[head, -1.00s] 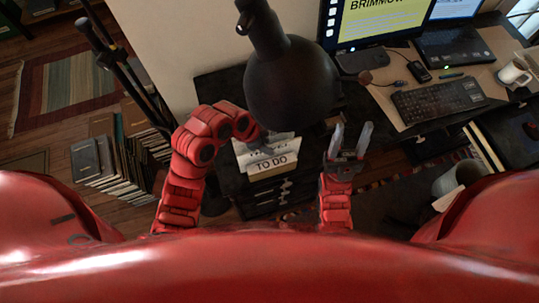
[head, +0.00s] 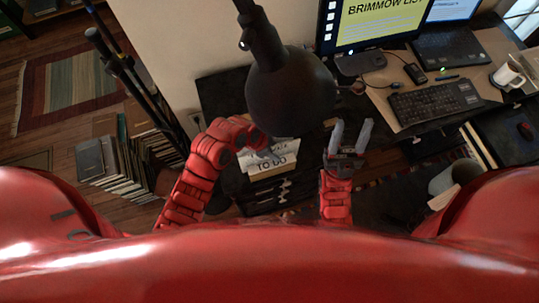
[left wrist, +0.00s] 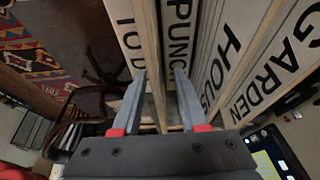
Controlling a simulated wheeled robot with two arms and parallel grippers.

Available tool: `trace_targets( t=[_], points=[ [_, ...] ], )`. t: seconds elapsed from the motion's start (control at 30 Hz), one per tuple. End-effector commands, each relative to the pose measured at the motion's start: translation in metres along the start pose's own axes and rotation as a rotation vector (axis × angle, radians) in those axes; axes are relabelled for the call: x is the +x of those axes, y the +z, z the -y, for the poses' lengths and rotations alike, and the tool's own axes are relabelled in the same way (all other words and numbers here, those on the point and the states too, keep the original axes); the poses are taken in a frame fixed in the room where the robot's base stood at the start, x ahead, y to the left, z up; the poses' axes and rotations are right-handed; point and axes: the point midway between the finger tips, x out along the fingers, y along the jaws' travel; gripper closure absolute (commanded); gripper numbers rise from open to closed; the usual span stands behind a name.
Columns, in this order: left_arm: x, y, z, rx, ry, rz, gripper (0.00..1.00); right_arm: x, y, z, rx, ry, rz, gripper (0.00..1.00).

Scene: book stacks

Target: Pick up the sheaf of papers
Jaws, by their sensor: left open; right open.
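A stack of pale labelled fronts (head: 272,161), the nearest reading "TO DO", stands below the black lamp head in the head view. In the left wrist view the labelled panels (left wrist: 215,65) read "TO D…", "PUNCH", "HOUS…" and "GARDEN". I cannot clearly pick out the sheaf of papers. My left gripper (head: 262,145) is at these fronts, partly hidden by the lamp and its own arm. In the left wrist view the left gripper (left wrist: 158,75) is open, its fingertips close before the "TO D…" and "PUNCH" panels; contact cannot be told. My right gripper (head: 351,127) is open and empty, right of the stack.
The black lamp (head: 290,92) hangs over the stack. The desk at the right holds a monitor (head: 375,22), keyboard (head: 436,100), laptop (head: 458,48) and white mug (head: 507,75). Books (head: 122,170) stand on the floor at left, beside dark poles (head: 135,75).

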Motion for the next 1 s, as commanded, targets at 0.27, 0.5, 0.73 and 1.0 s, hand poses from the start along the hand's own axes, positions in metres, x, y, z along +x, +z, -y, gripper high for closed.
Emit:
trace_targets(
  t=[0.27, 0.5, 0.73, 1.0],
  points=[
    [0.0022, 0.0009, 0.0002, 0.000, -0.001, -0.001, 0.57, -0.0045, 0.0008, 0.0002, 0.000, 0.000, 0.000, 0.48],
    [0.0036, 0.0013, 0.0003, -0.001, -0.001, -0.002, 0.57, -0.0080, 0.0014, 0.0004, 0.000, 0.000, 0.000, 0.48],
    [0.0046, 0.0017, 0.0002, -0.001, -0.001, -0.002, 0.57, -0.0108, 0.0018, 0.0005, 0.000, 0.000, 0.000, 0.48],
    [0.0043, 0.0018, 0.0001, -0.001, 0.000, -0.001, 0.57, -0.0104, 0.0018, 0.0005, 0.000, 0.000, 0.000, 0.48]
  ],
)
